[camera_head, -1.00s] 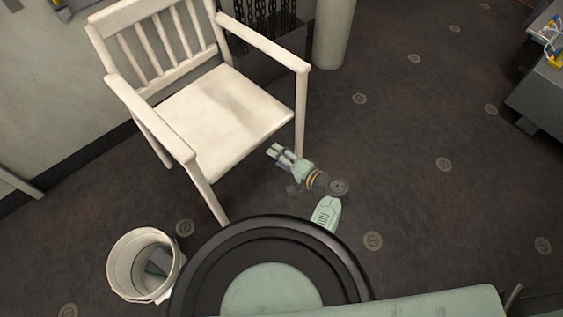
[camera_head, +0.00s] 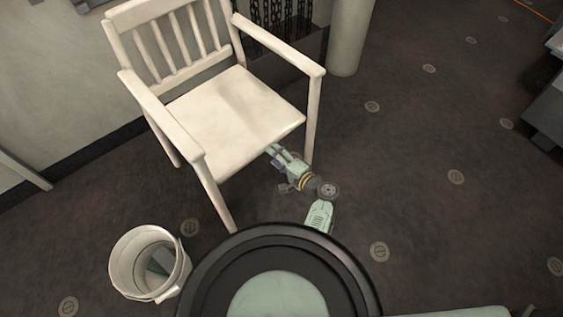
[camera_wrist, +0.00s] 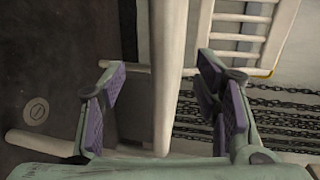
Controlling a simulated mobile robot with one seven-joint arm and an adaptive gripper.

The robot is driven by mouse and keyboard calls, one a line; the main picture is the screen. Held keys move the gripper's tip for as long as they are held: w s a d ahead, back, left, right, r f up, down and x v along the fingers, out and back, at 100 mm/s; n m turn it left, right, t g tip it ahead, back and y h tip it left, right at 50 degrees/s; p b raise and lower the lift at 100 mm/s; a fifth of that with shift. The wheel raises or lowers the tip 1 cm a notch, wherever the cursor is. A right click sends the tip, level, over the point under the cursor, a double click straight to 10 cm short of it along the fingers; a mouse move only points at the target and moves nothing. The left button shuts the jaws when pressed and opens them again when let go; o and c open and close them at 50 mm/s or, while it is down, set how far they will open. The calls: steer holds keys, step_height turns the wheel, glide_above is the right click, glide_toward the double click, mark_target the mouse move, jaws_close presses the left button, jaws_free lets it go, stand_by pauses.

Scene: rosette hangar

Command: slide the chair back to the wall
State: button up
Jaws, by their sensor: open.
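The white wooden chair (camera_head: 235,115) stands upright at the upper left of the head view, with armrests and a slatted back. Its back is towards the grey wall (camera_head: 55,75); the gap behind it is hard to judge. My gripper (camera_head: 274,151) is low at the seat's front edge, between the front legs, its fingertips partly hidden by the seat. In the wrist view my gripper (camera_wrist: 163,98) is open, purple pads apart. A pale bar (camera_wrist: 167,60), seemingly part of the chair, runs between the pads, with a visible gap on each side.
A white bucket (camera_head: 142,265) stands on the floor at lower left, near the chair's front left leg. A pale pillar (camera_head: 350,35) stands right of the chair, with dark chains (camera_head: 280,30) behind. Grey furniture (camera_head: 548,110) is at the right edge. The floor between is open.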

steer(key=shift+b+x, duration=1.5)
steer(key=shift+x, duration=1.7)
steer(key=shift+s, duration=0.1)
steer(key=c, duration=0.8)
steer(key=shift+f, duration=0.2)
jaws_close()
